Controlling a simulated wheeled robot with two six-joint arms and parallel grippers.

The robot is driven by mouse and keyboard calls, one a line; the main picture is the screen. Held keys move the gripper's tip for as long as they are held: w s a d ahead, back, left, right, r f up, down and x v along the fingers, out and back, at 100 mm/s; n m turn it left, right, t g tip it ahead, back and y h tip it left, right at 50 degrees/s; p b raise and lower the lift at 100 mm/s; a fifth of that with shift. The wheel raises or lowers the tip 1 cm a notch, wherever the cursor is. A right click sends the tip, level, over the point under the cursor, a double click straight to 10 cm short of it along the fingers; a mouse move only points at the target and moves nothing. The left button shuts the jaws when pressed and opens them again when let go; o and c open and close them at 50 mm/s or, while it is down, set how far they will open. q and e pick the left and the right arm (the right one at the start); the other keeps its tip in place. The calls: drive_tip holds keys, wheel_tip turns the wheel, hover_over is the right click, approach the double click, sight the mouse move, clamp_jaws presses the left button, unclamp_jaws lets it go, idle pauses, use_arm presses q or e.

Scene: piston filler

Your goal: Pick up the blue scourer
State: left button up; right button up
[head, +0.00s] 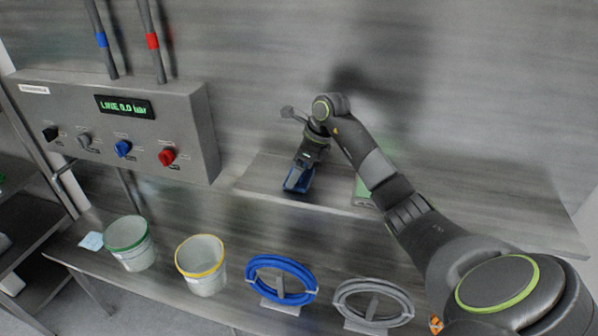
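A blue object, which looks like the blue scourer (299,181), is on the wall shelf near its left end. My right gripper (300,172) points down at it from above, with its fingers at the blue object. The gripper partly covers the object, and the view is too small and blurred to tell whether the fingers are open or shut on it. My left gripper is not in view.
The grey shelf (470,213) also bears a green object (362,192), partly hidden by my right arm. Below are a green-rimmed bucket (131,252), a yellow-rimmed bucket (204,276), a blue hose coil (281,262) and a grey hose coil (345,293). A control box (75,110) is at left.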

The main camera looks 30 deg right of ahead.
drive_tip(key=shift+r+b, duration=0.35)
drive_tip(key=shift+r, duration=0.05)
wheel_tip(320, 180, up, 7)
drive_tip(key=b, duration=0.3)
drive_tip(key=shift+r+b, duration=0.15)
drive_tip(key=shift+b, duration=0.25)
drive_tip(key=shift+r, duration=0.8)
